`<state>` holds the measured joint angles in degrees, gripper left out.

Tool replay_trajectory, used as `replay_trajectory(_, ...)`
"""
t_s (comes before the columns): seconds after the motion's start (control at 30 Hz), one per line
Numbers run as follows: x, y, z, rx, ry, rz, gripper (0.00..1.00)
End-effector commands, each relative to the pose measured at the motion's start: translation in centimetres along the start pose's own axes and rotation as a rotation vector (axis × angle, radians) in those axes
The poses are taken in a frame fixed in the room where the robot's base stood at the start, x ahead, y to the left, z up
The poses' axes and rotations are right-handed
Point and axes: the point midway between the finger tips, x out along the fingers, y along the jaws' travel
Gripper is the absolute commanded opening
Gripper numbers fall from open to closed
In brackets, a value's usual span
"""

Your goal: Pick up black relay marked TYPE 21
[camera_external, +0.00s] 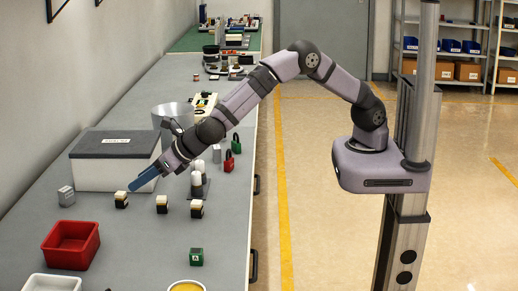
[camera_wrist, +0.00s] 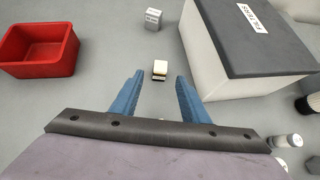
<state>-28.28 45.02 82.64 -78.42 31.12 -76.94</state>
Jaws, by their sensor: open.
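Three small black blocks with cream tops stand in a row on the grey bench in the external view: a left block (camera_external: 121,200), a middle block (camera_external: 162,204) and a right block (camera_external: 197,209). They look like relays, but no TYPE 21 marking is legible. My gripper (camera_external: 146,181) is open and empty, tilted downward above the left and middle blocks. In the wrist view, one cream-topped block (camera_wrist: 160,70) shows in the gap between the blue fingertips of my gripper (camera_wrist: 158,84). It lies beyond them and neither finger visibly touches it.
A pale box with a dark lid (camera_external: 115,144), labelled FILTERS in the wrist view (camera_wrist: 262,35), stands close behind. A red bin (camera_external: 71,245) and a grey block (camera_external: 66,196) are left. A green block (camera_external: 196,257) is in front. Red padlocks (camera_external: 229,161) stand right.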

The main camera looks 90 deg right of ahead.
Motion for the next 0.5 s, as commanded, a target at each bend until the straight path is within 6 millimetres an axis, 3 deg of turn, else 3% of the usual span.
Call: replay_trajectory(0.5, -0.93, -0.34, -0.9, -0.015, -0.022, 0.003, 0.45)
